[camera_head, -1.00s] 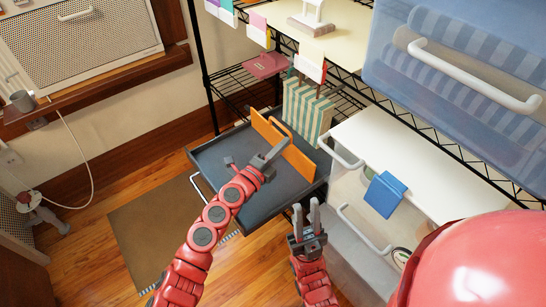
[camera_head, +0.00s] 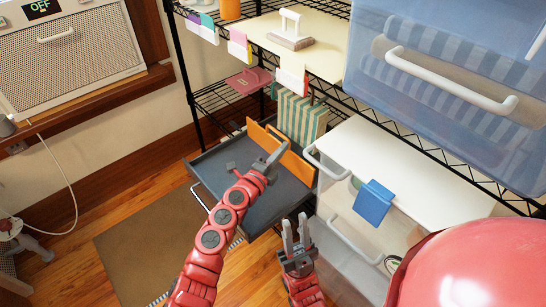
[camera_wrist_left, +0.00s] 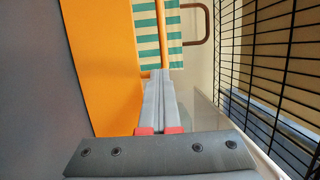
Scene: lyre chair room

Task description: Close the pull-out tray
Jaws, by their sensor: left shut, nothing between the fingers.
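The pull-out tray (camera_head: 268,202) is a dark grey, shallow tray with a metal front handle (camera_head: 198,197). It sticks out from the black wire shelf above the wood floor. Orange upright panels (camera_head: 262,142) and a green-and-white striped item (camera_head: 297,118) stand at its inner end. My left gripper (camera_head: 275,158) is shut and empty over the tray, its tips close to the orange panels; contact is unclear. In the left wrist view, the closed fingers (camera_wrist_left: 158,98) point past the orange panel (camera_wrist_left: 105,60) toward the striped item. My right gripper (camera_head: 294,232) is open and empty, lower right of the tray.
Clear drawers with white handles (camera_head: 352,240) stand to the right, with a blue tag (camera_head: 373,202). A blue translucent bin (camera_head: 455,75) is above. The wire shelf's post (camera_head: 180,75) rises behind the tray. A brown mat (camera_head: 150,235) lies on the floor.

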